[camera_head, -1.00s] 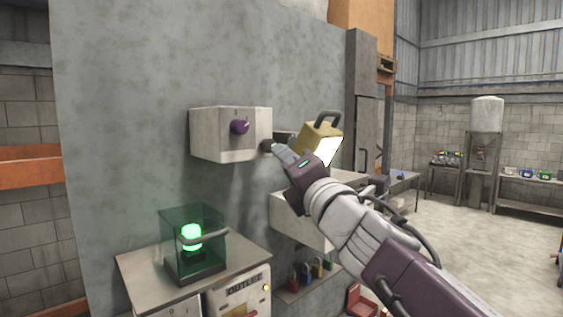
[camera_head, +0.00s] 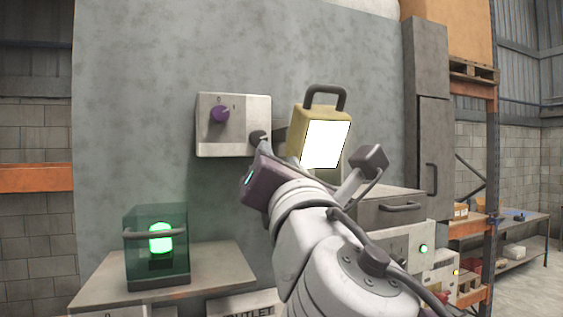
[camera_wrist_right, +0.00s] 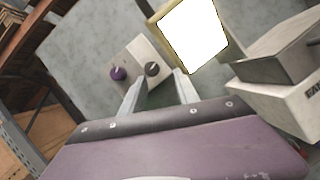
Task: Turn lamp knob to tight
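A dark round knob (camera_head: 258,137) sits at the lower right of a pale wall box, beside the yellow work lamp (camera_head: 297,132) with its bright white panel. In the right wrist view the dark knob (camera_wrist_right: 152,69) carries a light mark, with the lamp to its right. My right gripper (camera_head: 264,149) is just below and in front of this knob, its fingertips partly hidden by its body. In the right wrist view its two fingers (camera_wrist_right: 160,78) are apart, with the knob ahead between them; contact cannot be told. My left gripper is out of view.
The wall box (camera_head: 236,140) also bears a purple knob (camera_head: 219,115), left of the dark one. A green-lit lamp in a clear case (camera_head: 158,270) stands on a bench (camera_head: 225,275) below. A grey drawer unit (camera_head: 375,213) stands at the right, near my forearm.

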